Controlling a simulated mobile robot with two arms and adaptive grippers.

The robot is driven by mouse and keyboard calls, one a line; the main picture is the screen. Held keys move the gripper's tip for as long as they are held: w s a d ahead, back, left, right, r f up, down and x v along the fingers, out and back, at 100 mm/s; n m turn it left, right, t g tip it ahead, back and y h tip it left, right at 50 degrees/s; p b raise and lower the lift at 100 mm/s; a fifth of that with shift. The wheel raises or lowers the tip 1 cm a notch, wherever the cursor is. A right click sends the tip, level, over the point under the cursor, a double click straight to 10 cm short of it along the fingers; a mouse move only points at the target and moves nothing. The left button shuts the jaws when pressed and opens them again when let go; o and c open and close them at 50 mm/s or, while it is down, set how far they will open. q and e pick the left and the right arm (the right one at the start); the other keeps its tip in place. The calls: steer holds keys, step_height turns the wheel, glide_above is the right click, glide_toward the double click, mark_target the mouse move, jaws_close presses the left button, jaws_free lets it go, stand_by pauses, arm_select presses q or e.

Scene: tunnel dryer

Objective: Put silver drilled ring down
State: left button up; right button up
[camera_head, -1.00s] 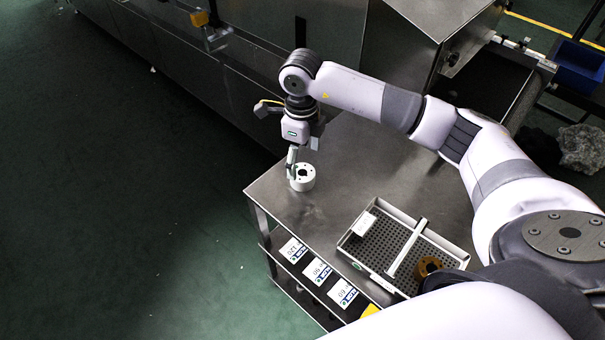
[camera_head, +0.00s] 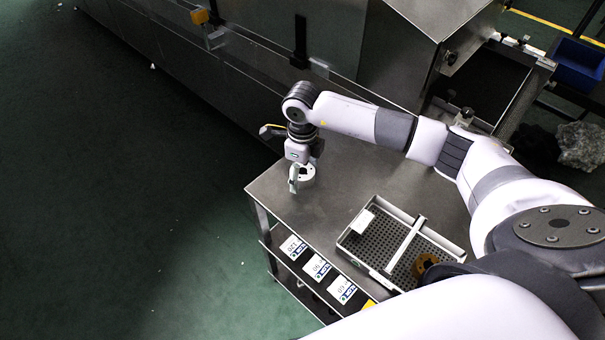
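The silver drilled ring (camera_head: 309,176) is a short pale cylinder with a dark centre hole and small holes in its top. It is at the left part of the steel table top (camera_head: 350,165), partly hidden by my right gripper; whether it rests fully on the table is hard to tell. My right gripper (camera_head: 294,180) points down at the ring's left side. One pale finger shows there, overlapping the ring's edge; the other finger is hidden, so its opening does not show. My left gripper is out of view.
A grey tray (camera_head: 344,243) with a perforated floor and a white divider holds a brown ring (camera_head: 425,265) and a white block (camera_head: 361,222). Label cards (camera_head: 318,268) line the table's front shelf. The steel dryer (camera_head: 240,90) stands behind. The table between ring and tray is clear.

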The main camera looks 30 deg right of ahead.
steer(key=c, duration=1.2)
steer(key=shift+c, duration=0.3)
steer(key=shift+r, duration=0.1)
